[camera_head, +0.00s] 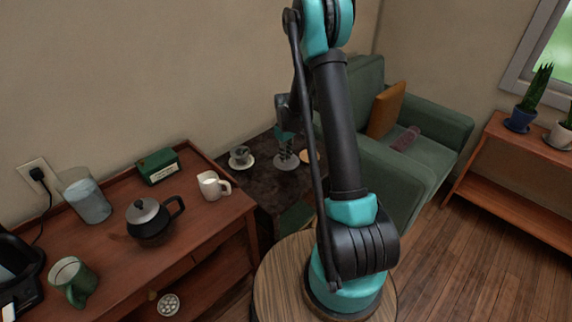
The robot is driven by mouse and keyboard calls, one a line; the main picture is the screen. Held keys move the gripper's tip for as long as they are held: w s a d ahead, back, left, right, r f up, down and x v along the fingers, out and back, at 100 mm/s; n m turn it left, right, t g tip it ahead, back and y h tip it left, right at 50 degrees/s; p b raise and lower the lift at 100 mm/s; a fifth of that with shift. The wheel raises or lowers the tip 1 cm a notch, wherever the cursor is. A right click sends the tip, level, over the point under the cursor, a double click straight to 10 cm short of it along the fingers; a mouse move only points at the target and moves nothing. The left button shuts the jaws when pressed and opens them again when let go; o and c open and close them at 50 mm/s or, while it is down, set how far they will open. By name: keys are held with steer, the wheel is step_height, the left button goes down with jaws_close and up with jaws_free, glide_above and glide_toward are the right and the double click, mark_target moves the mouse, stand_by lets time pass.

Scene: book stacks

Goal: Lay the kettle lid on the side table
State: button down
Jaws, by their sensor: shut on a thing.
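The kettle (151,226) is dark and round with a black handle. It stands on the wooden sideboard at left, and its top looks grey with a small dark spot. The side table (262,189) has a dark, stone-like top and stands in the middle, behind my arm. My gripper (286,153) points down over this table, shut on a small round grey disc, the kettle lid (287,163). The lid is flat, at or just above the tabletop; I cannot tell whether it touches. The fingertips are small and partly hidden.
A cup on a saucer (241,164) stands left of the lid, and a tan round coaster (310,156) lies close on its right. A white mug (213,186), a green box (158,166) and a glass jug (87,200) stand on the sideboard. A green armchair (436,130) is behind right.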

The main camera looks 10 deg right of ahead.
mark_target(286, 164)
steer(key=shift+f, duration=2.4)
steer(key=c, duration=1.4)
jaws_free()
steer(key=shift+f, duration=0.1)
